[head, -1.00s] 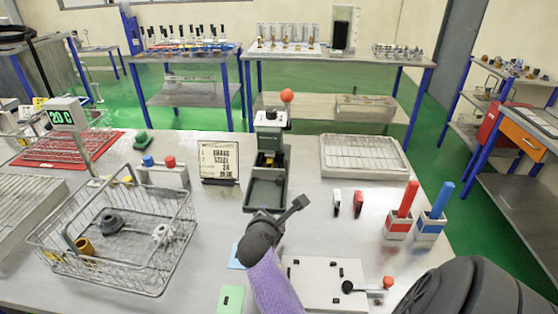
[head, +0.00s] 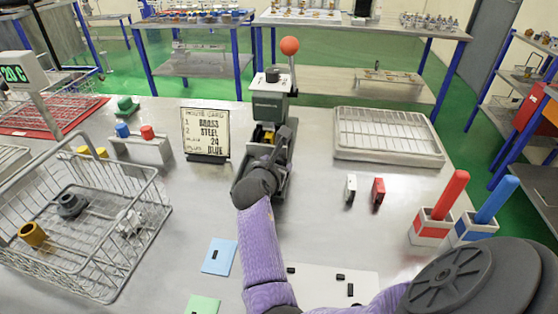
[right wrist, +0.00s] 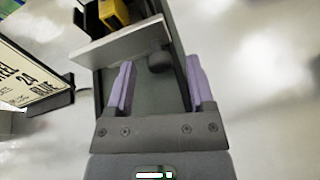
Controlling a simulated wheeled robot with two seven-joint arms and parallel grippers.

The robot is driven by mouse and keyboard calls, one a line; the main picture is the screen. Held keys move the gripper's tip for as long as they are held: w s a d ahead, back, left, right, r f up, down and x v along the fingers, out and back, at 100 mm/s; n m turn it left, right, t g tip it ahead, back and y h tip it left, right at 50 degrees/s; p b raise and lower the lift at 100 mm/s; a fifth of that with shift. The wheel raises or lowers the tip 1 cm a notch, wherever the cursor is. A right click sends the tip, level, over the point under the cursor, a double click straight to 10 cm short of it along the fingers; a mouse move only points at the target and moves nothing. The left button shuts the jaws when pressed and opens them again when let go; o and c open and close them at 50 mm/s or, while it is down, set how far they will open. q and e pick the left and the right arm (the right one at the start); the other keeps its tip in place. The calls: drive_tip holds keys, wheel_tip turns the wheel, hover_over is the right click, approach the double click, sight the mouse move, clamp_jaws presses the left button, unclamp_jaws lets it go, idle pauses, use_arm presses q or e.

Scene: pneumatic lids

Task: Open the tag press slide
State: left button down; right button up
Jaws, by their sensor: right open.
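The tag press (head: 267,103) is a dark green machine with an upright lever topped by an orange-red ball (head: 289,46), at the back middle of the table. My right gripper (head: 277,150) is low over its front tray, hiding most of the tray in the head view. In the right wrist view the purple fingers (right wrist: 160,65) are open and reach down into the tray. A grey plate (right wrist: 110,46) stands across it, and a dark round knob (right wrist: 159,62) on its near side lies between the fingertips. I cannot tell whether they touch it. My left gripper is not in view.
A sign card (head: 206,131) stands just left of the press; it also shows in the right wrist view (right wrist: 27,78). A wire basket (head: 90,235) is at left, a shallow tray (head: 388,153) at right. White and red small blocks (head: 378,193) stand on clear table between.

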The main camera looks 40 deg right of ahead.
clamp_jaws()
idle(0.5)
idle(0.8)
